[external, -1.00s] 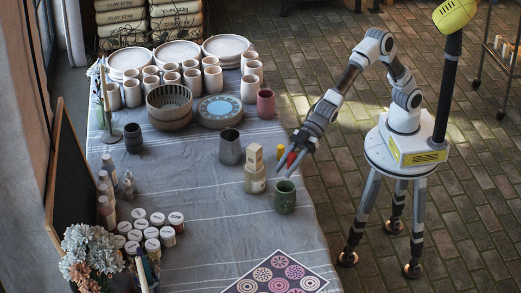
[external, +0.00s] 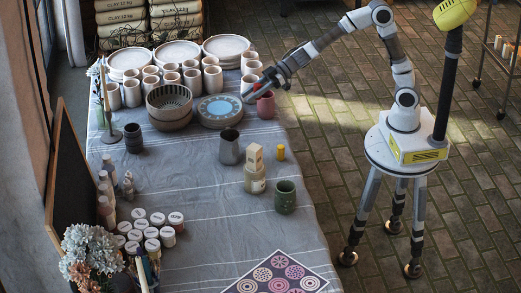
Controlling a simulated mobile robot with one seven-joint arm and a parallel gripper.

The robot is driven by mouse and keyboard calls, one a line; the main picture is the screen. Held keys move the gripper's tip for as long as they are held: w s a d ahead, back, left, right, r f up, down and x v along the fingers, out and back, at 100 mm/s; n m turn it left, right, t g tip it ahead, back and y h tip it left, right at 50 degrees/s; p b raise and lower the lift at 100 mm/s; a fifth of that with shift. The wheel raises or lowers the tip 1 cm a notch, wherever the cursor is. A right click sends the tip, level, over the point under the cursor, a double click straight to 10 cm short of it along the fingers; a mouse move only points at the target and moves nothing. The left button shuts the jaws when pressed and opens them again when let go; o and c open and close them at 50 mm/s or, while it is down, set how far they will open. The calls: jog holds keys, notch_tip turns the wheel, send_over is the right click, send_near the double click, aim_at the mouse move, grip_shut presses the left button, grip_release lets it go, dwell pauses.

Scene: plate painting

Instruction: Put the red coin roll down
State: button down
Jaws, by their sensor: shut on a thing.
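My gripper (external: 258,88) is at the table's back right, shut on the red coin roll (external: 257,86). Only a small red patch of the roll shows between the fingers. The gripper is just above or behind the pink mug (external: 266,106) and close to the pale cups. I cannot tell from this view whether the roll touches anything below it.
The cloth-covered table (external: 215,215) holds pale cups (external: 213,80), a patterned bowl (external: 169,104) and a blue-centred plate (external: 219,110). A grey tumbler (external: 229,148), a pale block on a jar (external: 255,170), a yellow roll (external: 281,152) and a green mug (external: 285,197) stand nearer. Bare cloth lies between them.

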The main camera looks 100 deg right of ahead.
send_over(256, 140)
jog(key=f, duration=0.2)
jog(key=shift+m+h, duration=0.3)
notch_tip(256, 140, down, 16)
jog(key=b, duration=0.2)
jog(key=shift+d+r+b, duration=0.15)
jog(key=shift+r+b, duration=0.05)
jog(key=shift+b, duration=0.1)
jog(key=shift+f+b, duration=0.8)
jog(key=shift+f, duration=1.25)
jog(key=shift+f, duration=0.25)
jog(key=c, duration=0.6)
grip_release()
jog(key=shift+r, duration=0.1)
